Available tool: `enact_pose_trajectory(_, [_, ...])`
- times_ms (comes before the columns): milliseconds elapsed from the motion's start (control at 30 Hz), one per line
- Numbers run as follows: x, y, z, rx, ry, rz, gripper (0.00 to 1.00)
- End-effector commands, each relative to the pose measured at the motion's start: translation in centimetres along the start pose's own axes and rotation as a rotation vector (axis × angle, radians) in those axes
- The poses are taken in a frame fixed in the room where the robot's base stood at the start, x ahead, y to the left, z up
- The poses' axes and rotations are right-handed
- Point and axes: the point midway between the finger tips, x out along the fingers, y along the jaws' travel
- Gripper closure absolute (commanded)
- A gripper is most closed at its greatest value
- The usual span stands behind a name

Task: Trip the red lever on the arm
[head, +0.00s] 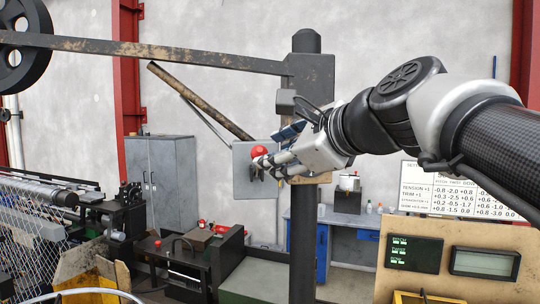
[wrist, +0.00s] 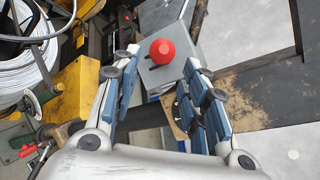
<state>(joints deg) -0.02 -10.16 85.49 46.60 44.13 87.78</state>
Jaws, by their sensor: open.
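The red lever shows as a round red knob (head: 259,152) in front of a grey plate (head: 241,158) beside the dark post. In the wrist view the red knob (wrist: 162,51) sits over a slot in the grey plate (wrist: 180,73), just ahead of the gap between my fingertips. My gripper (head: 272,160) is open and empty, coming in from the right with its fingers close by the knob. In the wrist view my gripper (wrist: 166,68) has its blue-padded fingers spread to either side. I cannot tell whether a finger touches the knob. The lever's stem is mostly hidden.
A dark post (head: 304,230) stands behind my gripper and carries a long beam (head: 150,50) to the left. A rusty bar (head: 200,100) slopes down toward the plate. Mesh machinery (head: 45,235) stands at lower left, a board with displays (head: 450,262) at lower right.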

Motion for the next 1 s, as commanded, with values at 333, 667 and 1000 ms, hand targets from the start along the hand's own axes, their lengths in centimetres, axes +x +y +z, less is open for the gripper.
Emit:
enact_pose_trajectory(333, [6.5, 0.0, 0.1, 0.0, 0.001, 0.002, 0.59])
enact_pose_trajectory(667, [8.1, -0.1, 0.0, -0.001, 0.0, -0.001, 0.59])
enact_pose_trajectory(1000, [8.1, 0.0, 0.0, -0.001, 0.0, -0.001, 0.71])
